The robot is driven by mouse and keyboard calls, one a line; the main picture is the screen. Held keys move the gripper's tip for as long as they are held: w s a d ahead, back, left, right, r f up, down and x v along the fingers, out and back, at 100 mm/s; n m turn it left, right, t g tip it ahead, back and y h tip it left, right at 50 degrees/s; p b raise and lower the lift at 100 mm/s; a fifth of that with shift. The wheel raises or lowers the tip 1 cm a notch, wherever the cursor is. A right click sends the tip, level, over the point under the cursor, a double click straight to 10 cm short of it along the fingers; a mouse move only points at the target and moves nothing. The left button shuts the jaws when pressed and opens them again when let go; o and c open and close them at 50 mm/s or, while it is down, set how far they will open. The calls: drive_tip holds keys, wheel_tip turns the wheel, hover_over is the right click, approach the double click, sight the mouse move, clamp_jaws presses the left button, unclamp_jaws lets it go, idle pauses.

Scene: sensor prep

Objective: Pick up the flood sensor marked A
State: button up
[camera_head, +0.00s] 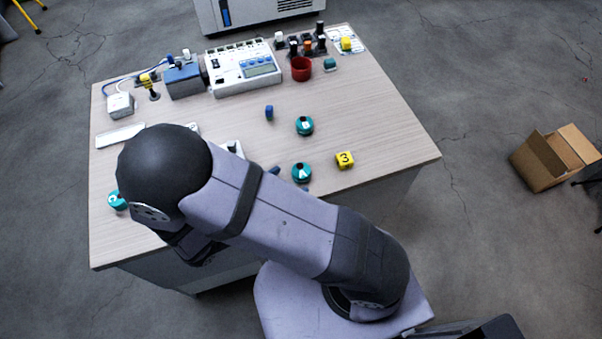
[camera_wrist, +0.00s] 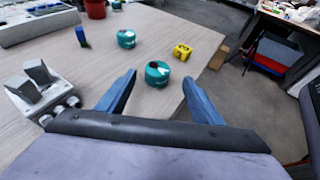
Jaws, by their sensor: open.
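In the wrist view the sensor (camera_wrist: 157,75) lies ahead, between the lines of my two blue fingers. My gripper (camera_wrist: 158,88) is open and empty, the fingers to either side of the sensor; I cannot tell how far it is from them. In the head view my arm hides most of the gripper.
Another teal sensor (camera_head: 305,125) stands behind A, and a third (camera_head: 116,200) is at the table's left. A small blue block (camera_head: 269,112), a red cup (camera_head: 301,68) and a white instrument (camera_head: 243,72) stand farther back. A white fixture (camera_wrist: 42,93) is left of my fingers.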

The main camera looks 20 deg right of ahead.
sight(299, 172)
drive_tip(key=shift+p+x, duration=0.5)
drive_tip(key=shift+x, duration=1.25)
drive_tip(key=shift+w+p+x, duration=0.25)
drive_tip(key=shift+p+x, duration=0.2)
drive_tip(key=shift+x, duration=1.5)
drive_tip(key=shift+a, duration=0.1)
drive_tip(key=c, duration=1.2)
